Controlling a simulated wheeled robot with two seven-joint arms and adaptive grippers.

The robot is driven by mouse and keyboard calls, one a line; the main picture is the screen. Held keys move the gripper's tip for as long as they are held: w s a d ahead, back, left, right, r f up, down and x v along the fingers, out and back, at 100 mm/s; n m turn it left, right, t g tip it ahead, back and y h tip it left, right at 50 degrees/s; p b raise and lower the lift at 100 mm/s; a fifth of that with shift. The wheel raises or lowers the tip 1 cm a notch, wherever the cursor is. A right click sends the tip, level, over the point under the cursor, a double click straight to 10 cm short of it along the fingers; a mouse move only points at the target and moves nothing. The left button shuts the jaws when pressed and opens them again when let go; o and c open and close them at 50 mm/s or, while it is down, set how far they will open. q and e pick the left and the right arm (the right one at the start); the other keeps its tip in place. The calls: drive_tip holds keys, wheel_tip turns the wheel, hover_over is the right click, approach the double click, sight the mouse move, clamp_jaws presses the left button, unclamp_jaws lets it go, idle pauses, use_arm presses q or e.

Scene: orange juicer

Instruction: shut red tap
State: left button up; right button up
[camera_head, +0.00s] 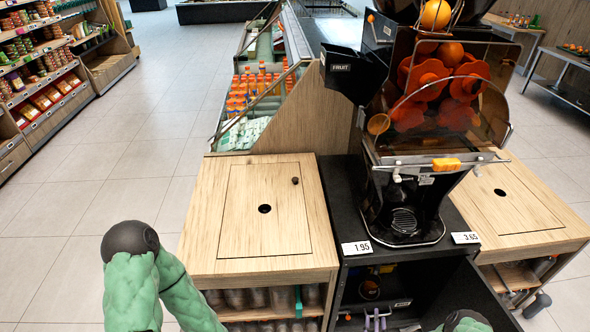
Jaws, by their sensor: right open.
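The juicer (410,150) stands on a black cabinet at the right of centre. A small orange piece (446,164) sits on the bar across its front. A small pale spout-like part (397,176) shows below that bar, above the black drip area. I cannot make out a clearly red tap or tell its position. My right gripper (376,319) shows at the bottom edge, low in front of the cabinet, with its fingers apart and nothing between them. It is well below the juicer and apart from it. My left arm comes in at the left; its gripper is not in view.
A wooden counter (232,250) with a round hole stands left of the juicer, another (510,208) to its right. Price cards (356,247) stand at the cabinet's front edge. A black FRUIT bin (345,74) juts out at the juicer's upper left. The floor at left is clear.

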drive_tip(key=w+a+n+g+y+p, duration=0.1)
drive_tip(key=a+n+g+y+p, duration=0.1)
drive_tip(key=a+n+g+y, duration=0.3)
drive_tip(key=s+a+r+n+g+y+p, duration=0.1)
drive_tip(key=s+a+r+n+g, duration=0.3)
drive_tip(key=s, duration=0.4)
drive_tip(key=s+a+r+n+g+y+p, duration=0.1)
drive_tip(key=s+a+r+n+g+p, duration=0.2)
drive_tip(key=s+a+r+n+g, duration=0.2)
drive_tip(key=s+a+n+g, duration=0.1)
drive_tip(key=s+a+n, duration=0.1)
drive_tip(key=s+a, duration=0.1)
drive_tip(key=shift+s+a+n+y, duration=0.3)
drive_tip(key=shift+s+a, duration=0.05)
drive_tip(key=shift+s, duration=0.05)
